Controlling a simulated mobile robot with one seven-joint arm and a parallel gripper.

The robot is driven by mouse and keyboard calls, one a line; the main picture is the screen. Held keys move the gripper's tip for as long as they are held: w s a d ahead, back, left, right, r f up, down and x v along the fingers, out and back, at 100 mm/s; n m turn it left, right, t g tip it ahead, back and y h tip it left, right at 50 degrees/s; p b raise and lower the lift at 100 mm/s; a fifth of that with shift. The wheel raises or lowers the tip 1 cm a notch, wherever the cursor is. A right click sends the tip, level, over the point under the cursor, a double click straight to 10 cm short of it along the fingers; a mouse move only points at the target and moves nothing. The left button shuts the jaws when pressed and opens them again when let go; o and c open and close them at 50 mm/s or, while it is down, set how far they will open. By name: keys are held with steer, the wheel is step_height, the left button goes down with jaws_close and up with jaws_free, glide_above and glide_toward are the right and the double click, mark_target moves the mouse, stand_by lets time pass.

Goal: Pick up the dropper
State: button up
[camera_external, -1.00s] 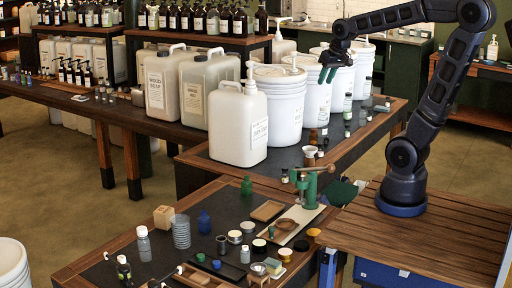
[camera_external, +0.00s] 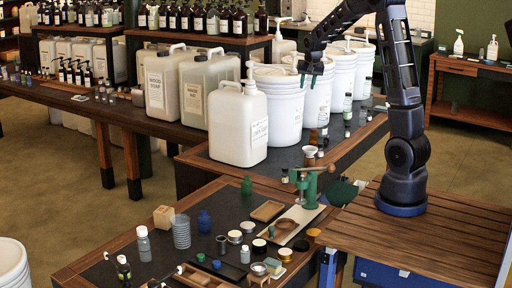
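I cannot tell for sure which small thing is the dropper. Small dark bottles (camera_external: 347,113) with light labels stand along the right side of the white pump buckets, and an amber bottle (camera_external: 323,117) stands near the front bucket. They are too small to make out a dropper top. My gripper (camera_external: 309,79) hangs pointing down in front of the white buckets, above the level of these bottles.
White pump buckets (camera_external: 275,105) and a pale jug (camera_external: 238,128) crowd the rear table. The front table (camera_external: 215,200) holds a green press (camera_external: 310,188), jars, small bottles and trays. The wooden top (camera_external: 440,235) around my base is clear.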

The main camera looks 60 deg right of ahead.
steer(key=w+d+f+m+g+h, duration=0.1)
steer(key=w+d+f+m, duration=0.25)
steer(key=d+f, duration=0.8)
steer(key=m+g+h, duration=0.2)
glide_above(327, 140)
steer(key=f, duration=1.4)
steer(key=shift+w+d+f, duration=0.25)
steer(key=shift+w+f, duration=0.1)
steer(key=shift+w, duration=0.05)
steer(key=x, duration=0.4)
steer(key=shift+w+a+f, duration=0.1)
steer(key=shift+a, duration=0.05)
steer(key=shift+a+f+x, duration=0.1)
steer(key=shift+a+x, duration=0.05)
steer(key=shift+x, duration=0.7)
steer(key=shift+a+f+x, duration=0.1)
steer(key=shift+a+x, duration=0.1)
steer(key=shift+x, duration=0.7)
steer(key=shift+a+f+x, duration=0.1)
steer(key=shift+a+x, duration=0.05)
steer(key=shift+x, duration=0.7)
jaws_close()
